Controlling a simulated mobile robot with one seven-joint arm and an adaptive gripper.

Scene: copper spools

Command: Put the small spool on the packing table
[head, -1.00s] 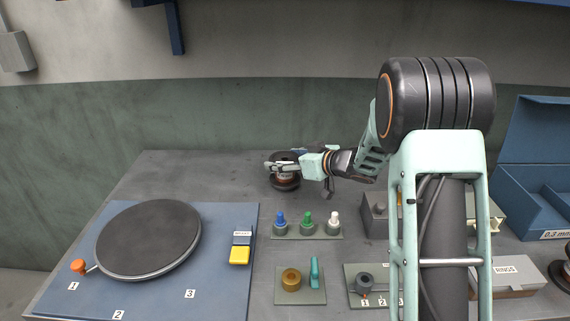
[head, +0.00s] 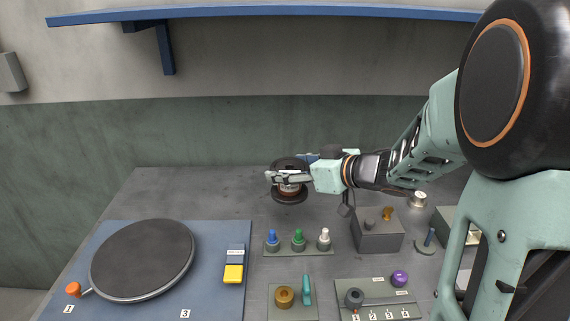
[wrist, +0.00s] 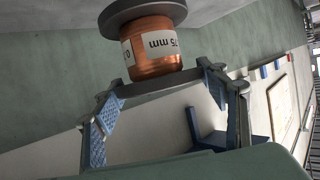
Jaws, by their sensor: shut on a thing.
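The small spool (head: 290,188) has dark flanges and a copper winding; it shows over the back part of the grey worktop (head: 205,190) in the head view. In the wrist view the spool (wrist: 152,50) is at the top, with a white label reading partly "75 mm". My gripper (head: 284,177) is shut on the spool, its fingers across it from the right. In the wrist view the blue-padded fingers of my gripper (wrist: 160,93) are spread to either side of a grey flange. Whether the spool touches the worktop is unclear. I cannot tell which surface is the packing table.
A dark turntable disc (head: 143,259) sits on a blue panel at the left, beside a yellow block (head: 233,273). Blue, green and white pegs (head: 298,241) stand in front of the spool. A grey box (head: 378,232) is to the right. The back left worktop is clear.

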